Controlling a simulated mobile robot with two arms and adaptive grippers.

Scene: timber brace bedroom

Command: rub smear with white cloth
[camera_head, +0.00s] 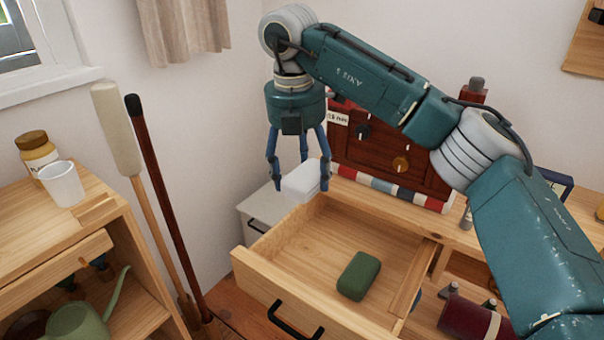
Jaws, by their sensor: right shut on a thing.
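My right gripper (300,177) points down from its teal arm, above the back left corner of the open drawer (255,272). It is shut on the white cloth (302,183), which looks like a small folded pad between the blue fingers. I cannot tell whether the cloth touches the surface under it. I cannot make out the smear in this view. My left gripper is not in view.
A green block (359,276) lies in the drawer. A white cabinet (262,208) stands behind it. A red board (390,150) with knobs stands on the desk. At left, a white cup (62,184) and jar (38,150) stand on a wooden shelf unit; two long handles lean nearby.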

